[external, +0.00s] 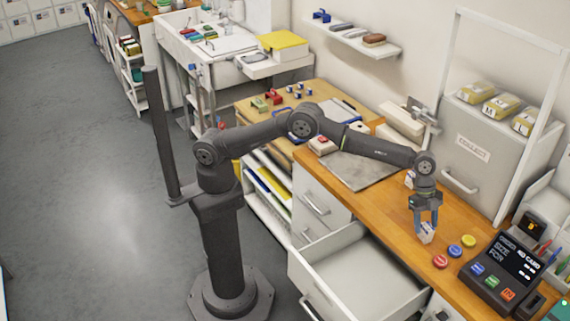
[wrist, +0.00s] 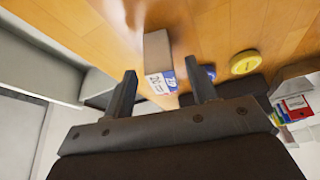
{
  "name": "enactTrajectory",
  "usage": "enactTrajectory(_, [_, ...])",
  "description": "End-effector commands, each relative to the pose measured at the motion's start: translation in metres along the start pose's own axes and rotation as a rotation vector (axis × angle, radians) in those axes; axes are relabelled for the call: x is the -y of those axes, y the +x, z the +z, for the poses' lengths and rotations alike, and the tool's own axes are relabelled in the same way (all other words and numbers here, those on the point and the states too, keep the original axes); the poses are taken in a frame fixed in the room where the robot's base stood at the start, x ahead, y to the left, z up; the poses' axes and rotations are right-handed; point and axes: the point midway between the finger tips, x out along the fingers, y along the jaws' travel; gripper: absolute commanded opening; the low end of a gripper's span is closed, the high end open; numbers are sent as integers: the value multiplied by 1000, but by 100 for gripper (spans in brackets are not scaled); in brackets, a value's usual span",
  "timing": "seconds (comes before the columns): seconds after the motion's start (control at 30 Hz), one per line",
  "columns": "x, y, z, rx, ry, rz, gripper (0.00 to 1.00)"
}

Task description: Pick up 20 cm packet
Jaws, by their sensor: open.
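A small white packet (external: 427,236) with a blue mark is at my gripper's fingertips, over the wooden worktop. In the wrist view the packet (wrist: 157,52) shows a grey-brown side and a white and blue label that seems to read 20. My gripper (external: 425,226) points down with its fingers apart. In the wrist view the packet lies ahead of and between the fingertips (wrist: 161,68), with no clear contact. Another small white packet (external: 410,179) is partly hidden behind my wrist.
Red (external: 440,261), blue (external: 454,251) and yellow (external: 468,241) round buttons sit to the right of the packet. A dark order terminal (external: 502,272) stands beyond them. An open drawer (external: 345,262) juts out below the worktop. A grey cabinet (external: 478,155) stands behind.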

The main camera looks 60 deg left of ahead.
Motion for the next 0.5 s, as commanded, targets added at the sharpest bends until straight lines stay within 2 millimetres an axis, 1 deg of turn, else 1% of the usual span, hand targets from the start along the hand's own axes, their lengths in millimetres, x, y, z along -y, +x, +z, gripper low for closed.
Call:
enactTrajectory(0.1, [1, 20, -1, 1, 0, 1, 53])
enactTrajectory(0.2, [0, 32, -1, 1, 1, 1, 53])
enactTrajectory(0.43, [1, 35, -2, -1, 1, 0, 53])
enactTrajectory(0.47, [1, 35, -1, -1, 1, 0, 51])
enactTrajectory(0.5, [1, 35, -1, -1, 1, 0, 43])
